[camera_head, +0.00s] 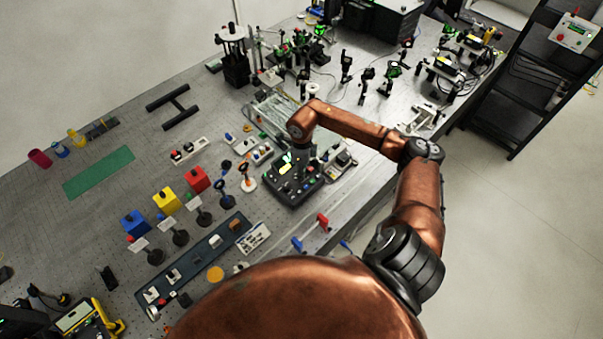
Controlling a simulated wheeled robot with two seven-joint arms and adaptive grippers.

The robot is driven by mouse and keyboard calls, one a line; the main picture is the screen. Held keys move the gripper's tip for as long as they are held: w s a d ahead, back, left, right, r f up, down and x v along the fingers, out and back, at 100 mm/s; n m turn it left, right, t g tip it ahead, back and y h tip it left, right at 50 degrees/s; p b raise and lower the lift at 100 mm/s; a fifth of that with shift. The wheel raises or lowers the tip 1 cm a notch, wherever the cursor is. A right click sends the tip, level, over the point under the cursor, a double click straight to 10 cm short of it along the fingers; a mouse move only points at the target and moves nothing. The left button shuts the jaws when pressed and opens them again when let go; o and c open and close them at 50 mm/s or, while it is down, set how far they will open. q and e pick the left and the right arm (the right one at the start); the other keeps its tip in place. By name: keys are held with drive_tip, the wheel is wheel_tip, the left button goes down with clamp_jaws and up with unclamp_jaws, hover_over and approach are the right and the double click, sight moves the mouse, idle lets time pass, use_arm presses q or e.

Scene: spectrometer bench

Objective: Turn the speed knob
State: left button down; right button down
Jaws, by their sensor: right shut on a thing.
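A dark control box (284,193) with a small lit display and several knobs and buttons stands near the front edge of the bench. My right arm comes in from the right and bends down over the back of this box. My right gripper (304,153) points down at the box's panel and is shut on a knob there, which I take to be the speed knob. The gripper and wrist hide that knob, so its angle cannot be seen. My left gripper is not in view.
Lens stands and red, yellow and blue cubes (167,200) stand left of the box on the perforated bench (105,215). A long dark rail (195,262) lies in front of them. Optical mounts crowd the back. A red-and-blue-ended bar (310,232) lies near the front edge.

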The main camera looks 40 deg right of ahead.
drive_tip(key=n+b, duration=0.3)
drive_tip(key=b, duration=0.1)
drive_tip(key=shift+f+n, duration=0.1)
drive_tip(key=shift+n, duration=0.3)
drive_tip(key=shift+n+b, duration=1.25)
drive_tip(key=shift+n, duration=0.15)
drive_tip(key=shift+r, duration=0.2)
drive_tip(key=c, duration=2.2)
unclamp_jaws()
drive_tip(key=shift+o, duration=0.2)
